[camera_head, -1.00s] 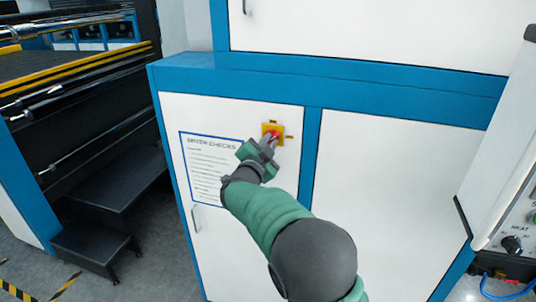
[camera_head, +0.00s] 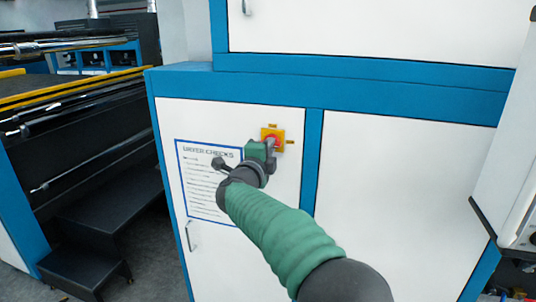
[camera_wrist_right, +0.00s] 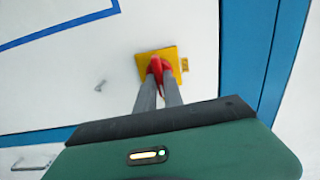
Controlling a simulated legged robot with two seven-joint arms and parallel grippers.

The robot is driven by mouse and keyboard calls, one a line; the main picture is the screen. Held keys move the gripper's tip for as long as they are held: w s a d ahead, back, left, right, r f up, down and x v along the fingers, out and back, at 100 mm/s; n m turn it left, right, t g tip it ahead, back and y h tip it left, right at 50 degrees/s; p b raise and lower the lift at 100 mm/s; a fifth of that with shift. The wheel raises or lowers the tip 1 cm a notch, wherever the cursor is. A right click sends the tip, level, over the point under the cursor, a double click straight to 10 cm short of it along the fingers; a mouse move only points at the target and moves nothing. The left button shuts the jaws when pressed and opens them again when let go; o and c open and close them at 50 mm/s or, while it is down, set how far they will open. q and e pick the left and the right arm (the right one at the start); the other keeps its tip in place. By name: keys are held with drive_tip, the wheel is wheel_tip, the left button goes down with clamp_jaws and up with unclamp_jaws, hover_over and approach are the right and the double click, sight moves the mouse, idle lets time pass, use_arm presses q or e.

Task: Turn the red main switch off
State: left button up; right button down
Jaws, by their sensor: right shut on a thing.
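The red main switch (camera_wrist_right: 157,66) sits on a yellow square plate (camera_wrist_right: 172,55) on the white cabinet door. In the head view the yellow plate (camera_head: 279,135) shows near the door's upper right, with the red switch (camera_head: 272,137) partly hidden by my gripper. My right gripper (camera_head: 269,144) reaches up to the switch. In the right wrist view its two grey fingers (camera_wrist_right: 158,80) are closed on the red handle, one on each side. My left gripper is not in view.
A printed check sheet with a blue border (camera_head: 209,180) is on the door left of the switch, above a door handle (camera_head: 189,236). Black steps (camera_head: 100,222) stand at the left. A grey-white control box (camera_head: 510,150) juts in at the right.

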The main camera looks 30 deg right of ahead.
drive_tip(key=shift+f, duration=0.4)
drive_tip(key=c, duration=1.5)
unclamp_jaws()
drive_tip(key=shift+o, duration=0.2)
drive_tip(key=shift+s+r, duration=0.1)
drive_tip(key=shift+r, duration=0.1)
drive_tip(key=b+v, duration=0.3)
drive_tip(key=v, duration=1.3)
drive_tip(key=shift+s+a, duration=0.15)
drive_tip(key=shift+a, duration=0.2)
